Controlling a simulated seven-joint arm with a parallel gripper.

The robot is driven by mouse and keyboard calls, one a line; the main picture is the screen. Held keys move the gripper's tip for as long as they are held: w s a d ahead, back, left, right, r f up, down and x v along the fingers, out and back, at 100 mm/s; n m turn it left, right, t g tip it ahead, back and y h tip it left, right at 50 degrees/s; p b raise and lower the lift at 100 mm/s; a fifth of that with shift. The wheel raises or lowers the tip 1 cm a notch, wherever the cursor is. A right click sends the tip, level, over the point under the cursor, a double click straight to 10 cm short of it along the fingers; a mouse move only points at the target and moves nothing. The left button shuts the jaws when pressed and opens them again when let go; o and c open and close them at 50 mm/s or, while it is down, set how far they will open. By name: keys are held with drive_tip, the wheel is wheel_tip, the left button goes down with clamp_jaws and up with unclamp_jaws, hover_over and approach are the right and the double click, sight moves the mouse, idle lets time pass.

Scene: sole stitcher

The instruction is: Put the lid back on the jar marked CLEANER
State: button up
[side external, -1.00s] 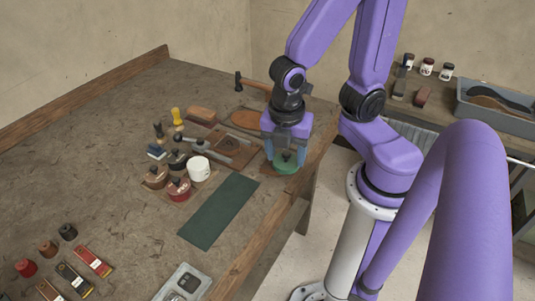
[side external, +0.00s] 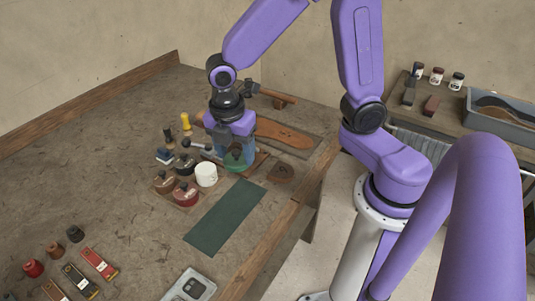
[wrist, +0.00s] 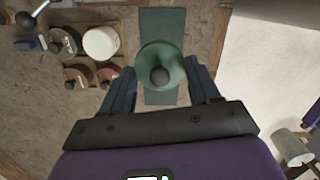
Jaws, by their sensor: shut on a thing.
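My gripper (side external: 236,158) is shut on a green round lid (side external: 235,163) with a dark knob, held above the bench. In the wrist view the lid (wrist: 150,60) sits between my two fingers (wrist: 161,82). A white jar (side external: 206,176) stands just left of the held lid, among other jars. It shows a pale, lidless top in the wrist view (wrist: 101,43). No CLEANER marking can be read on it.
Lidded jars, brown (side external: 163,183), red (side external: 186,196) and dark-topped (side external: 185,165), crowd beside the white jar. A brown disc (side external: 281,173) lies bare on the right. A green mat (side external: 224,216) lies clear in front. A hammer (side external: 270,94) and tan sole (side external: 285,133) lie behind.

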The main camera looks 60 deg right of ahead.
hover_over(206, 168)
drive_tip(key=f, duration=0.2)
drive_tip(key=shift+a+f, duration=0.15)
drive_tip(key=shift+f, duration=1.35)
drive_tip(key=shift+a+f, duration=0.1)
drive_tip(key=shift+f, duration=1.35)
drive_tip(key=shift+f, duration=0.2)
idle(0.3)
drive_tip(key=o, duration=1.3)
drive_tip(key=shift+c, duration=0.2)
drive_tip(key=shift+r, duration=0.15)
wheel_tip(206, 168, up, 7)
